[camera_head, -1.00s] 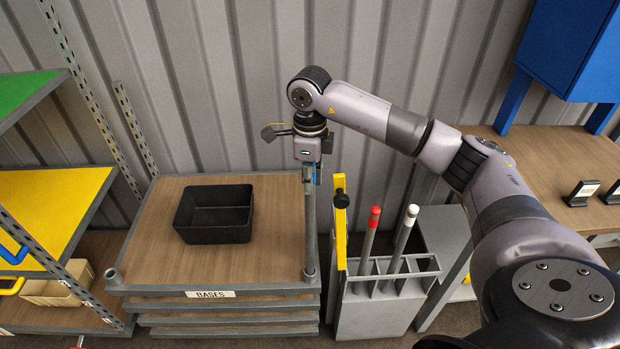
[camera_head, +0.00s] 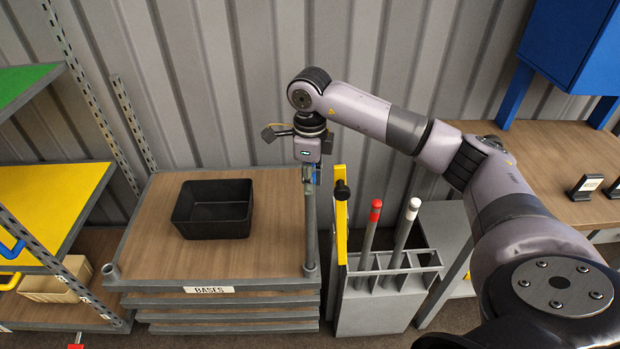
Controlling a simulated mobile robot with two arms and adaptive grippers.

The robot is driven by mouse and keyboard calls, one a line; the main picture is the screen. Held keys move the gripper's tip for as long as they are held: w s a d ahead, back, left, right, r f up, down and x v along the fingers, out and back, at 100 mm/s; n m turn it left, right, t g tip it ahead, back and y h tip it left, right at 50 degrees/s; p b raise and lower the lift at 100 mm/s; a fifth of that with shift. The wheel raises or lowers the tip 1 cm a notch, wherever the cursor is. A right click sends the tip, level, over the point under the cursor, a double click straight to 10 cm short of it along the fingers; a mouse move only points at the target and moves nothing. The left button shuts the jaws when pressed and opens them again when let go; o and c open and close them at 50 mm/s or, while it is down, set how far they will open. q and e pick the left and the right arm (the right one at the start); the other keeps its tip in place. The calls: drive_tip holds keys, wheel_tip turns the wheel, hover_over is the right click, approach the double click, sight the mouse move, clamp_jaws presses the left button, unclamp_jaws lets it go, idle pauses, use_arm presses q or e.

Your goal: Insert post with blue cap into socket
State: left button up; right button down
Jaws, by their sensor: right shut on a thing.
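My right gripper (camera_head: 310,174) is shut on the grey post near its blue cap (camera_head: 317,176), and the jaws hide part of the cap. The post (camera_head: 310,222) hangs about upright along the right edge of the stack marked BASES (camera_head: 210,290). Its lower end lines up with the round grey socket (camera_head: 311,271) at the stack's front right corner. I cannot tell from this view whether the end is inside the socket or just above it. My left gripper is not in view.
A black bin (camera_head: 213,210) sits on the stack's wooden top. A grey holder (camera_head: 375,314) with a red-capped post (camera_head: 370,230) and a white-capped post (camera_head: 405,232) stands to the right. A yellow upright (camera_head: 341,225) is close beside the post. Shelves (camera_head: 50,205) stand left.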

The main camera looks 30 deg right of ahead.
drive_tip(key=shift+f, duration=0.15)
drive_tip(key=c, duration=1.4)
unclamp_jaws()
drive_tip(key=shift+o, duration=0.2)
drive_tip(key=shift+r+p, duration=1.55)
drive_tip(key=shift+r, duration=1)
